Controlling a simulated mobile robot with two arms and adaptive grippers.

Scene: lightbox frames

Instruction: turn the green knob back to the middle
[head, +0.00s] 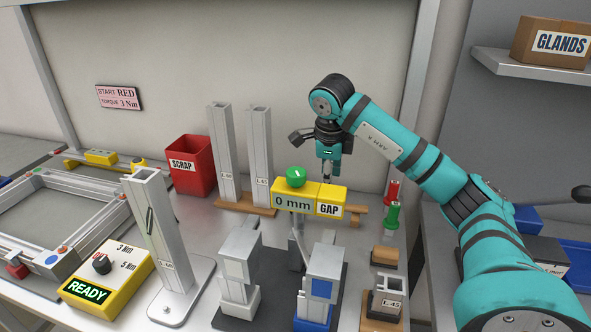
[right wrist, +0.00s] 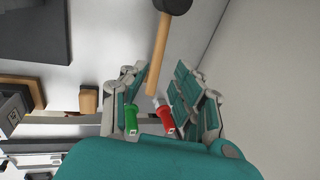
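The green knob (head: 296,176), round with a small pale mark on top, sits on a yellow block labelled GAP (head: 330,197). The block's pale display (head: 293,202) reads 0 mm. My right arm reaches in from the right. Its gripper (head: 327,172) is just right of and behind the knob, apart from it; its tips are small and partly lost behind the block. In the right wrist view its fingers (right wrist: 160,100) are spread with nothing held between them; the knob does not show there. My left gripper is not in view.
A red SCRAP bin (head: 191,166) and upright aluminium posts (head: 260,155) stand left of the knob. Red (head: 392,190) and green (head: 391,216) handles stand to its right. Two clamp-like fixtures (head: 322,275) are in front. A READY box (head: 110,285) sits front left. A mallet (right wrist: 160,45) shows in the wrist view.

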